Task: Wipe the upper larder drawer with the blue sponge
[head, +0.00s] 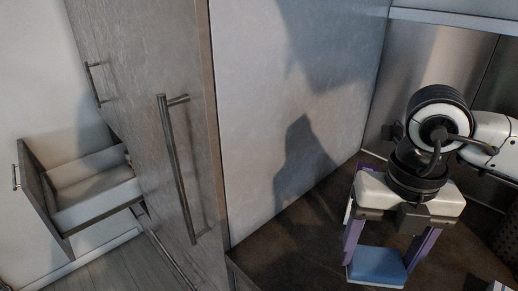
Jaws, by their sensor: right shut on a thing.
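My right gripper (379,257) is at the right, pointing down, with its purple fingers on either side of a blue sponge (377,268). It is shut on the sponge and holds it over a dark brown surface. A drawer (97,204) with a grey front, pale inner sides and a handle stands pulled out at the left, far from the sponge. Its inside looks empty. I cannot tell whether this is the upper larder drawer. My left gripper is not in view.
A tall grey cabinet front (140,75) with a long bar handle (177,165) stands between the open drawer and my right gripper. A pale panel (255,130) adjoins it. The dark surface (300,250) left of the gripper is clear.

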